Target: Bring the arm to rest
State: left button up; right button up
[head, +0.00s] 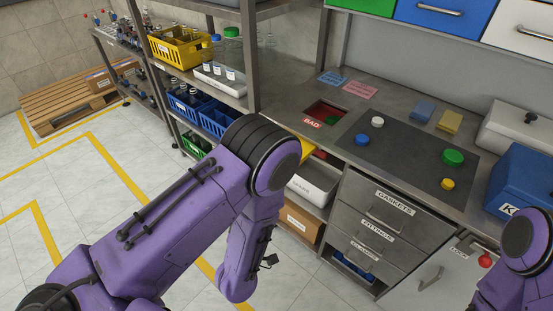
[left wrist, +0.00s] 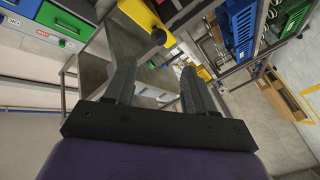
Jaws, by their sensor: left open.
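My left arm (head: 190,205) comes in from the left in the head view. It bends at a black-ringed joint in front of the bench, and its lower part hangs down beside the shelf. The left gripper is not clear in the head view. In the left wrist view my left gripper (left wrist: 157,75) has its two grey fingers apart, with nothing seen between them. Part of my right arm (head: 518,260) shows at the lower right of the head view. Its gripper is out of view.
A bench carries a dark mat (head: 408,150) with white (head: 377,122), blue (head: 362,140), green (head: 453,157) and yellow (head: 447,183) caps. A red BAD opening (head: 318,112) lies left of it. Shelving (head: 248,60) with bins stands behind my left arm. Floor at left is clear.

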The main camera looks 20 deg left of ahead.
pick_arm(q)
jog(key=s+a+f+m+g+h, duration=0.1)
jog(key=s+f+m+g, duration=0.15)
jog(key=f, duration=0.25)
jog(key=s+f+m+g+h, duration=0.1)
jog(key=s+f+m+g, duration=0.1)
jog(key=f+g, duration=0.15)
jog(key=s+a+f+g, duration=0.3)
jog(key=s+f+g, duration=0.1)
jog(key=s, duration=0.4)
jog(key=s+a+f+g+y, duration=0.1)
jog(key=s+a+f+g, duration=0.3)
jog(key=s, duration=0.5)
jog(key=shift+f, duration=0.35)
jog(key=shift+n, duration=0.25)
